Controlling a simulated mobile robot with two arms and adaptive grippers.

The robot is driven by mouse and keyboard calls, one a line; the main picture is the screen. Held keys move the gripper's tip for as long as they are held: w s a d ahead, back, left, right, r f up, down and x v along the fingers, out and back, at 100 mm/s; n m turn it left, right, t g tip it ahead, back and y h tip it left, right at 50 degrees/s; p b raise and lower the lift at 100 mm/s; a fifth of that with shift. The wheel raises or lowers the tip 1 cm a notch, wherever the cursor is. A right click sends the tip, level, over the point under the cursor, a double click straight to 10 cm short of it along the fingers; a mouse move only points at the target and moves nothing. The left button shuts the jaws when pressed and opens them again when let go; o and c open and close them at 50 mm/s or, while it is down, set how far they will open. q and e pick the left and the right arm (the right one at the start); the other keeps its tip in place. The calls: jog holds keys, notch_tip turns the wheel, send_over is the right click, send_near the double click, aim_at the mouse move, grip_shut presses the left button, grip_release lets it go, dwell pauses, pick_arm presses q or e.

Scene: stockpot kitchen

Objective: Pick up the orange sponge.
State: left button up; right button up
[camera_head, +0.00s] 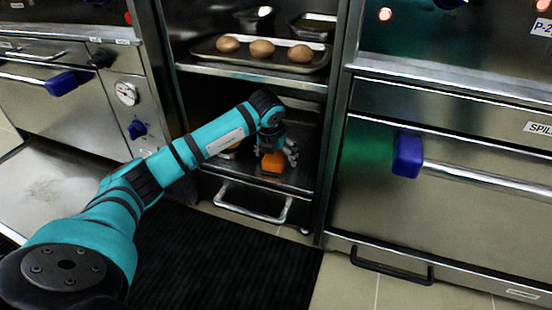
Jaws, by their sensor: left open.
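The orange sponge (273,162) lies on the lower shelf of the open steel rack in the middle. My left arm reaches in from the lower left. My left gripper (276,152) is open at the sponge, its fingers over and around the sponge's upper part. The fingers hide some of the sponge, and I cannot tell whether they touch it. My right gripper is not in view.
A tray (210,50) with three brown round items (262,48) sits on the shelf above. A drawer handle (252,213) juts out below. Steel cabinets with blue-ended handles (408,155) flank the rack.

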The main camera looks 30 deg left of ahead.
pick_arm(q)
jog(key=shift+f, duration=0.25)
jog(key=c, duration=1.1)
